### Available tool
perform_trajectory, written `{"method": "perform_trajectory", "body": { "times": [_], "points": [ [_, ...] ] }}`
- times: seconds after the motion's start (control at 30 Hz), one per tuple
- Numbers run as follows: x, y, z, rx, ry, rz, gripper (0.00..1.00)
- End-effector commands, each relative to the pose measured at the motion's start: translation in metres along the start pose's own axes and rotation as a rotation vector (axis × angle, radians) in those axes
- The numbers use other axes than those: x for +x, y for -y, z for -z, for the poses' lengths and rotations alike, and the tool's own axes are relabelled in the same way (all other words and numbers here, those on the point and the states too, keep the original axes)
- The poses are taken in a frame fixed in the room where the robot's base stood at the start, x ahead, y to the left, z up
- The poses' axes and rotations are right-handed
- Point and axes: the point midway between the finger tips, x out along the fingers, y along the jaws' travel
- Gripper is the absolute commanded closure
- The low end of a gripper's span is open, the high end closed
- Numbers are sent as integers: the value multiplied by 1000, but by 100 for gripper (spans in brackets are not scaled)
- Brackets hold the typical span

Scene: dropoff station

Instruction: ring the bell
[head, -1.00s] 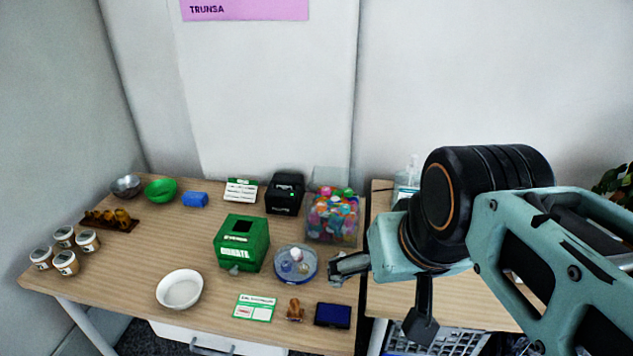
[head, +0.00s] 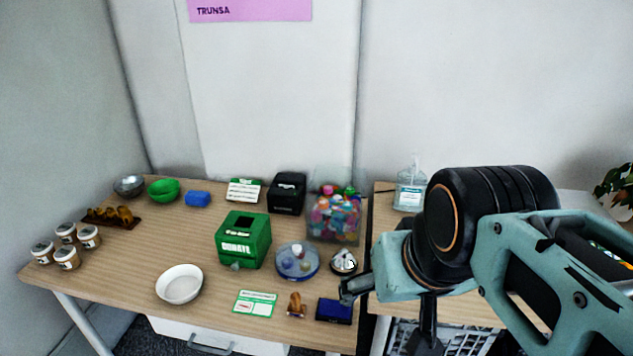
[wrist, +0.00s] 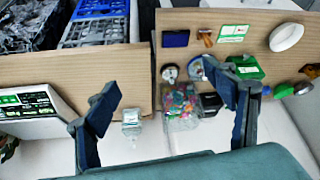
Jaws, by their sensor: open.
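The bell (head: 343,262), a small silver dome on a dark base, stands on the wooden desk (head: 205,235) near its right edge. In the wrist view the bell (wrist: 169,74) shows between my two spread fingers. My gripper (head: 350,289) is open and empty. In the head view its fingers appear just below the bell, apart from it. How high they are above the desk I cannot tell. My gripper also shows in the wrist view (wrist: 165,88).
A round blue-rimmed dish (head: 297,268) sits left of the bell. A clear box of colourful items (head: 333,220) stands behind it, and a blue ink pad (head: 334,311) lies in front. A green donation box (head: 242,240) and a wooden stamp (head: 296,305) are nearby.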

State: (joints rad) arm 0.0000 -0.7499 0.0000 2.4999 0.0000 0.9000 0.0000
Motion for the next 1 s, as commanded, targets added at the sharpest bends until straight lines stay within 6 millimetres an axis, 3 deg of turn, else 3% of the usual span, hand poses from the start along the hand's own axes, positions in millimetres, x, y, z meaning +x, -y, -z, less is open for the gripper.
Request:
{"method": "perform_trajectory", "body": {
  "times": [0.07, 0.67, 1.0],
  "points": [
    [0, 0, 0, 0, 0, 0, 35],
    [0, 0, 0, 0, 0, 0, 100],
    [0, 0, 0, 0, 0, 0, 100]
  ]
}}
